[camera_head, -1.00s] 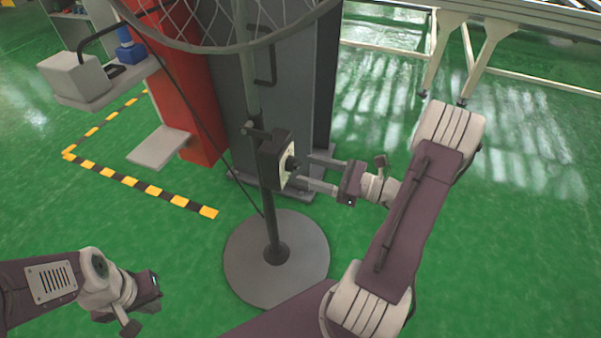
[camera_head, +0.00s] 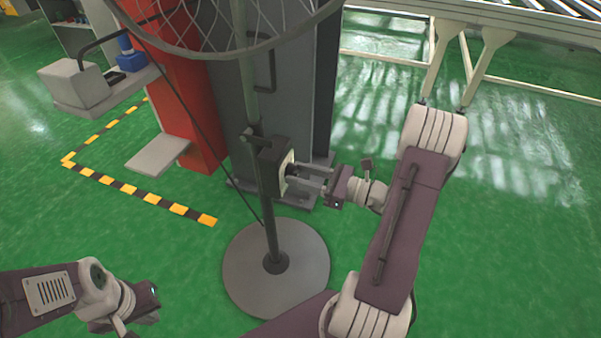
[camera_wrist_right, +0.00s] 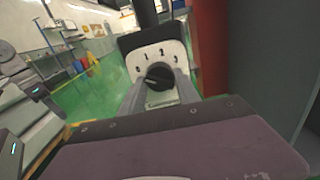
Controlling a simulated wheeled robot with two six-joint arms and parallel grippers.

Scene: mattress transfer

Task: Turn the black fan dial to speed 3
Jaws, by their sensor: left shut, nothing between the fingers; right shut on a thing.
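The fan's control box (camera_head: 272,165) is black with a pale face and sits on the stand pole. In the right wrist view, its dial plate (camera_wrist_right: 148,58) carries numerals along the top, 3 at the right end. The black dial (camera_wrist_right: 160,74) is round; a small light mark on it seems to lie on the left, towards the 0 end, though it is small. My right gripper (camera_head: 297,178) is shut on the dial from the right; its fingers flank the dial in the right wrist view (camera_wrist_right: 162,88). My left gripper (camera_head: 156,298) is shut and empty at lower left, far from the fan.
The fan's round base (camera_head: 276,285) stands on the green floor, with its wire cage (camera_head: 240,45) above. A red and grey cabinet (camera_head: 215,90) stands close behind. A white conveyor frame (camera_head: 480,60) is at the back right. Floor at the right is clear.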

